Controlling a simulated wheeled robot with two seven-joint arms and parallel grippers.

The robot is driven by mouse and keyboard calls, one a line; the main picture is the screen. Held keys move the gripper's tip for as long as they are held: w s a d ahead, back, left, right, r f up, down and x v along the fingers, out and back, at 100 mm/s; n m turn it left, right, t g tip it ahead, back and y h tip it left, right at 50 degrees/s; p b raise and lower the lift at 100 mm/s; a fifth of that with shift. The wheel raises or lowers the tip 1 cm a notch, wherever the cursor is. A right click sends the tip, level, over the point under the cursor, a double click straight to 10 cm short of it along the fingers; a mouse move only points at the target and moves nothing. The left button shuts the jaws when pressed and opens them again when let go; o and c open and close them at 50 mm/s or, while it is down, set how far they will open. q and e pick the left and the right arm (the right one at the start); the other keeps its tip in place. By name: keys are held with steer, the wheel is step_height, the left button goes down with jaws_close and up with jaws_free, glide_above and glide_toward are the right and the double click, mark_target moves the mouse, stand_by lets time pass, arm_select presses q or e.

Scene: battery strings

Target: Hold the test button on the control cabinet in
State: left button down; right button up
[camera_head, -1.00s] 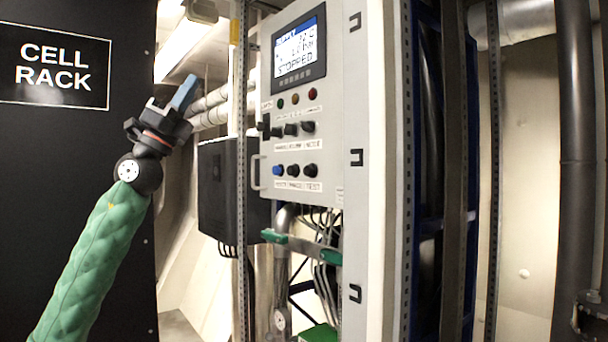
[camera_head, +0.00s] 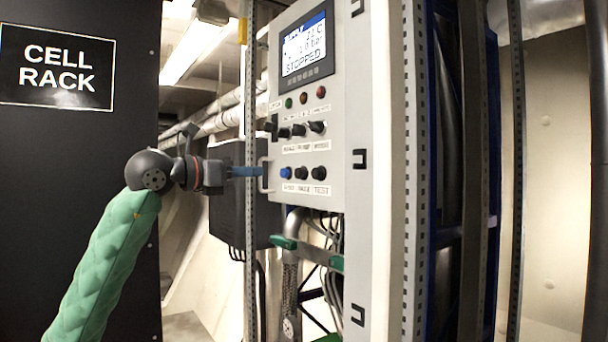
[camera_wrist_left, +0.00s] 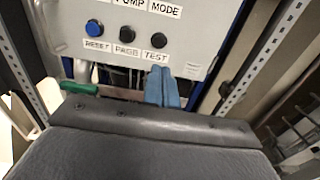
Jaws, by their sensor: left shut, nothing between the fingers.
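The control cabinet (camera_head: 375,160) stands in the middle of the head view, its screen (camera_head: 304,45) reading STOPPED. The test button (camera_head: 319,173) is the right black one in the bottom row, beside a middle black button and a blue reset button (camera_head: 286,173). In the left wrist view the test button (camera_wrist_left: 158,41) sits above its TEST label. My left gripper (camera_head: 258,171) is shut and empty, level with the bottom row and left of it. In the wrist view its blue fingertips (camera_wrist_left: 162,86) show just below the TEST label. I cannot tell whether they touch the panel.
A metal handle (camera_head: 265,176) is on the cabinet's left edge, close to the fingers. A perforated upright (camera_head: 250,240) stands left of the cabinet. A green-ended bar (camera_head: 306,254) and cables hang below. A dark box (camera_head: 230,225) is behind my gripper.

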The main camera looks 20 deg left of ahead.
mark_target(314, 174)
arm_select(q)
steer(key=shift+w+f, duration=0.1)
steer(key=shift+f, duration=0.2)
steer(key=shift+d+r, duration=0.1)
